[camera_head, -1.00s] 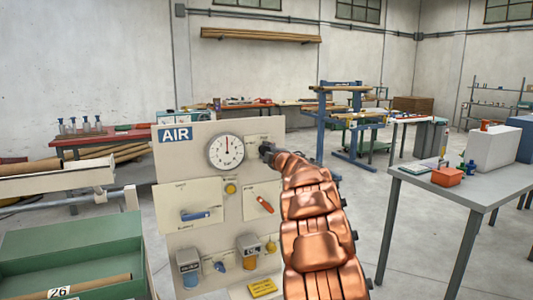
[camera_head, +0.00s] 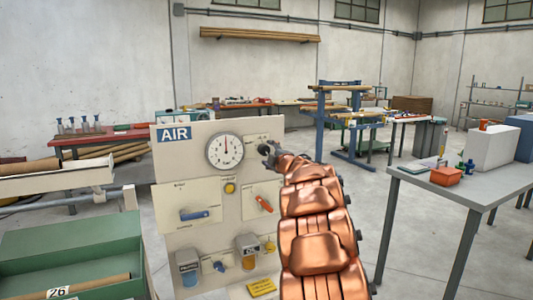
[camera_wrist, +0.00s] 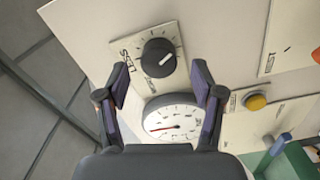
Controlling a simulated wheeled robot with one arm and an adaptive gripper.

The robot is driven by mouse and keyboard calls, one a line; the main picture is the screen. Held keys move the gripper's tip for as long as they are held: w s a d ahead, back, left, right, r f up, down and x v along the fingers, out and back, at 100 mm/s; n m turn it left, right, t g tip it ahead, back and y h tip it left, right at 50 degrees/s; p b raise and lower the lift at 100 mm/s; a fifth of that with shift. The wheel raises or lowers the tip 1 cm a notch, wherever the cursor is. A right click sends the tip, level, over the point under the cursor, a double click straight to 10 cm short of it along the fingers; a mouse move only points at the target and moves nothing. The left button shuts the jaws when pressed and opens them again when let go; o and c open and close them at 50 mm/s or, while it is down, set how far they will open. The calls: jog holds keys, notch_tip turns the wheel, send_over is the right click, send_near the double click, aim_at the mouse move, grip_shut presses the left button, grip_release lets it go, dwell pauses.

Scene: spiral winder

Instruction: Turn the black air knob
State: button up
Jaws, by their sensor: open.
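The black air knob (camera_wrist: 157,57) shows in the wrist view on a cream dial plate with tick marks, its white pointer line angled to the right and up. My gripper (camera_wrist: 160,75) is open, one finger to each side below the knob, and the knob lies beyond the fingertips. In the head view the knob (camera_head: 264,149) is small at the panel's upper right, and my gripper (camera_head: 271,153) is beside it, on its right. The AIR panel (camera_head: 170,160) stands upright. Its round gauge (camera_head: 225,152) is left of the knob and also shows in the wrist view (camera_wrist: 173,124).
A blue lever (camera_head: 194,215), a red-orange lever (camera_head: 264,204) and a yellow button (camera_head: 230,188) sit lower on the panel. A green bin (camera_head: 70,240) stands at left. A grey table (camera_head: 465,192) is at right, with open floor between.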

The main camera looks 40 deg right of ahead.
jog(key=v, duration=0.9)
jog(key=shift+w+r, duration=0.1)
dwell(0.7)
jog(key=s+a+f+m+g+y, duration=0.1)
jog(key=s+a+f+m+g, duration=0.5)
jog(key=a, duration=0.7)
jog(key=s+a+f+m+g+y, duration=0.15)
jog(key=s+a+f+g, duration=0.25)
jog(key=s+a+f, duration=0.65)
jog(key=s+a+f+m+g+y, duration=0.1)
jog(key=s+a+f+m+g, duration=0.4)
jog(key=s+a, duration=0.7)
jog(key=s+a+f+n+g+y, duration=0.2)
jog(key=s+a+f+g, duration=0.15)
jog(key=s+a, duration=0.75)
notch_tip(320, 180, up, 14)
jog(key=w+a+p, duration=0.1)
jog(key=p, duration=1.1)
jog(key=shift+w+a+r+p, duration=0.2)
jog(key=shift+a+r+p, duration=0.05)
jog(key=shift+a+p, duration=0.15)
jog(key=shift+m, duration=0.25)
